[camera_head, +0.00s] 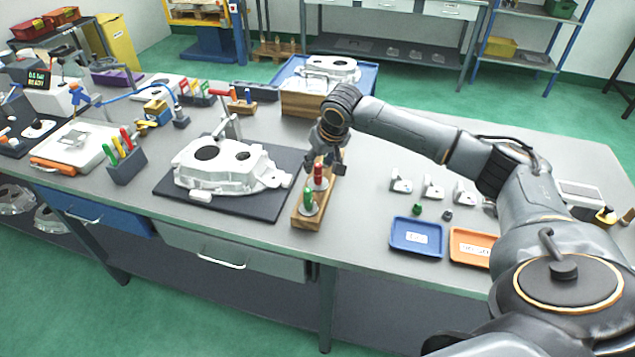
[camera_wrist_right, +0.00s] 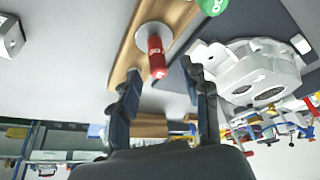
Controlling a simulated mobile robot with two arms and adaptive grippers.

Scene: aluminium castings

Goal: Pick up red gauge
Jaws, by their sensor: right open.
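The red gauge (camera_head: 319,178) stands upright on a wooden stand (camera_head: 298,221), behind the green gauge (camera_head: 308,200). In the right wrist view the red gauge (camera_wrist_right: 156,57) has a pale round base, and the green gauge (camera_wrist_right: 211,5) is cut off at the top edge. My right gripper (camera_head: 327,162) is over the rear part of the stand. Its fingers (camera_wrist_right: 162,82) are spread and empty, with the top of the red gauge close to the gap between their tips. Whether they touch it cannot be told. My left gripper is not in view.
A white casting (camera_head: 225,168) lies on a dark mat (camera_head: 256,208) left of the stand. A blue tray (camera_head: 417,236) and an orange tray (camera_head: 470,248) lie to the right. A wooden box (camera_head: 300,102) stands behind. Bare table lies between stand and trays.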

